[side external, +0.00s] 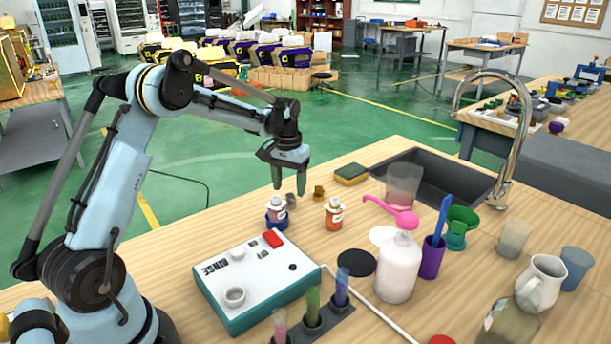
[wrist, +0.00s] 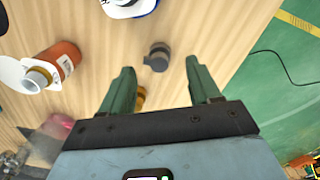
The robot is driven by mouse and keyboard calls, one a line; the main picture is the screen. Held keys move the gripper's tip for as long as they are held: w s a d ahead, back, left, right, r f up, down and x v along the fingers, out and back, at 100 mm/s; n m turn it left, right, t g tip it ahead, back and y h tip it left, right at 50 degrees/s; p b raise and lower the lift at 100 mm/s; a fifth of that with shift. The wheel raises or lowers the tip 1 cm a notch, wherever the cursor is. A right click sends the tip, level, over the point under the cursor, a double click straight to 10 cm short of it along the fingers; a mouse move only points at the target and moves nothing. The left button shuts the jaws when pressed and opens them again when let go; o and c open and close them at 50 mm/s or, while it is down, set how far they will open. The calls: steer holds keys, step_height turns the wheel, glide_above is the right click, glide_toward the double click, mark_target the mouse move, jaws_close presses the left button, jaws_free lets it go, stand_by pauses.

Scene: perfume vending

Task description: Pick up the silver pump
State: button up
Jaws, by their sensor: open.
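The silver pump (side external: 291,201), a small grey piece, lies on the wooden table just right of the blue bottle. In the wrist view the silver pump (wrist: 157,57) lies just beyond the fingertips, between their lines. My gripper (side external: 289,188) is open and points down above the table near the pump. In the wrist view my gripper (wrist: 159,68) has nothing held between its green fingers. A gold pump (side external: 319,192) stands to the right of the silver one. In the wrist view the gold pump (wrist: 140,97) is partly hidden by the left finger.
A blue bottle (side external: 277,214) and an orange bottle (side external: 334,214), both white-collared, stand close by. A sponge (side external: 351,174) lies behind, near the sink (side external: 440,179). The rinse box (side external: 257,282) stands in front. The table's far edge is close behind the pumps.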

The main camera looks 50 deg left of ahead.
mark_target(289, 195)
step_height(289, 195, down, 4)
steer(key=shift+f, duration=0.2)
steer(key=c, duration=1.1)
steer(key=shift+r, duration=0.15)
